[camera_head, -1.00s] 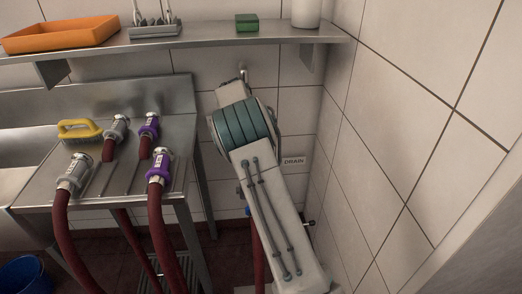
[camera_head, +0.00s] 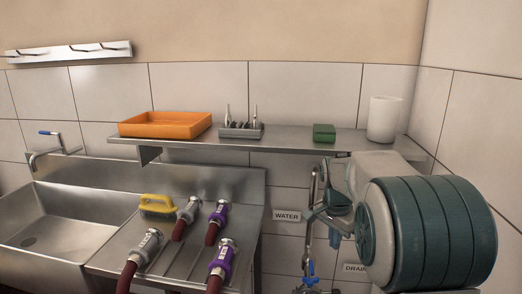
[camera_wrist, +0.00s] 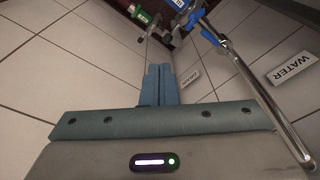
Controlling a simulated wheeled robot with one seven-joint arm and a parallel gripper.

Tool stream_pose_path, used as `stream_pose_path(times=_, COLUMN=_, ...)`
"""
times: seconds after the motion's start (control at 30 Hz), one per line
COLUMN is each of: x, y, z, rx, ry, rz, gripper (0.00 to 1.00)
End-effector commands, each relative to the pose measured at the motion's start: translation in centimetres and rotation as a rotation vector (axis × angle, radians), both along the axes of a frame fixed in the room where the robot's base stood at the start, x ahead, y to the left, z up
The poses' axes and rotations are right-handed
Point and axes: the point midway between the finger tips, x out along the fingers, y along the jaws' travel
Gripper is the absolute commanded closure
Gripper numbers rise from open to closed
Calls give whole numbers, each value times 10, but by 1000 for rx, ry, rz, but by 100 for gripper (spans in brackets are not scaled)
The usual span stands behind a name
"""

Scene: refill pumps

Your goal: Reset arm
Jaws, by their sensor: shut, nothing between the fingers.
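My gripper (camera_wrist: 158,72) shows in the wrist view with its two blue fingers together and nothing between them. It points towards the tiled wall and is apart from the pipes there. In the head view my arm is folded up at the right, its large teal-banded joint close to the camera. The arm covers part of the wall and the shelf's right end. I cannot make out the fingertips clearly in the head view.
A metal water pipe (camera_wrist: 250,80) with a blue-handled valve (camera_head: 310,281) stands near my gripper. A shelf (camera_head: 290,142) holds an orange tray (camera_head: 165,125), green block (camera_head: 324,133) and white cup (camera_head: 384,119). Purple- and grey-collared hoses (camera_head: 222,262) rest by the sink (camera_head: 65,225).

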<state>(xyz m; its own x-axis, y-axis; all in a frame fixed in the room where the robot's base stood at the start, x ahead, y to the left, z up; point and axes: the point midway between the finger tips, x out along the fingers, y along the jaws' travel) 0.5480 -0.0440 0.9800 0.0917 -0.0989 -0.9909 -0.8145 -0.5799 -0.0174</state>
Motion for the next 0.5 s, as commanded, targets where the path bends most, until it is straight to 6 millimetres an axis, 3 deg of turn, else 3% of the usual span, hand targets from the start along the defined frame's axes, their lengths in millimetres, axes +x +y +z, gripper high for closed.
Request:
stream_pose_path(times=0.03, x=-15, y=2, z=12, rx=10, ry=-7, rz=45, gripper=100)
stream_pose_path(times=0.2, x=-59, y=11, z=31, rx=28, ry=-23, rz=210, gripper=100)
stream_pose_path(times=0.5, x=-141, y=27, z=50, rx=22, ry=-60, rz=509, gripper=100)
